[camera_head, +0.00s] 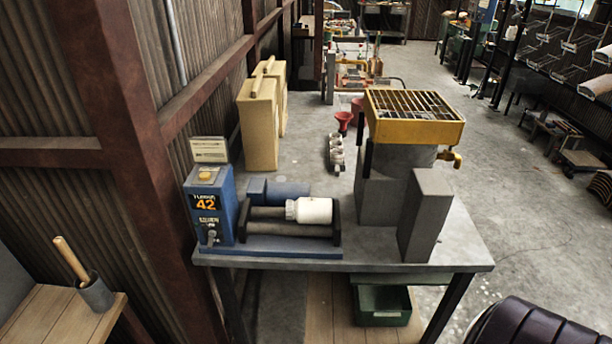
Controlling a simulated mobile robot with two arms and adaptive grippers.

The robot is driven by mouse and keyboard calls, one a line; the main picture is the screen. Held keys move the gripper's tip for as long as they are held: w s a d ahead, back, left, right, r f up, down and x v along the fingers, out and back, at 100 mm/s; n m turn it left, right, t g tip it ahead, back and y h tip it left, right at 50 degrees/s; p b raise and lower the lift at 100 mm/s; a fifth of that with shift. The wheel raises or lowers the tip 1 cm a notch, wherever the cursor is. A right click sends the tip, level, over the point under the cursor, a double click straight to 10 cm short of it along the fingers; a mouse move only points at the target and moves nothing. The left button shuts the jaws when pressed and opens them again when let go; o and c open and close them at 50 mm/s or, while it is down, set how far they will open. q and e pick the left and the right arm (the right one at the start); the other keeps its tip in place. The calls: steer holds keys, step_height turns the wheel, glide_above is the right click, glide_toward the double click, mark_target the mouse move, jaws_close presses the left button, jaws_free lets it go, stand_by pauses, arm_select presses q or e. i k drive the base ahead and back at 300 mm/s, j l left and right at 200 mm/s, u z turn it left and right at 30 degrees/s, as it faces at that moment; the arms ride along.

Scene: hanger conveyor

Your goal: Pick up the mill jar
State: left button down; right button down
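A white mill jar (312,210) lies on its side on the dark rollers of a blue roller mill (287,250). The mill stands at the front left of a grey worktable (380,255). The jar's ribbed lid end points left. Neither of my grippers shows in the head view.
A blue control box (210,205) marked 42 stands left of the rollers. A grey block (426,215) and a grey stand with a yellow grated tray (414,117) are to the right. A rusty post (130,120) rises at the left.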

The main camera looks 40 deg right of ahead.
mark_target(308, 210)
steer(key=z, duration=1.2)
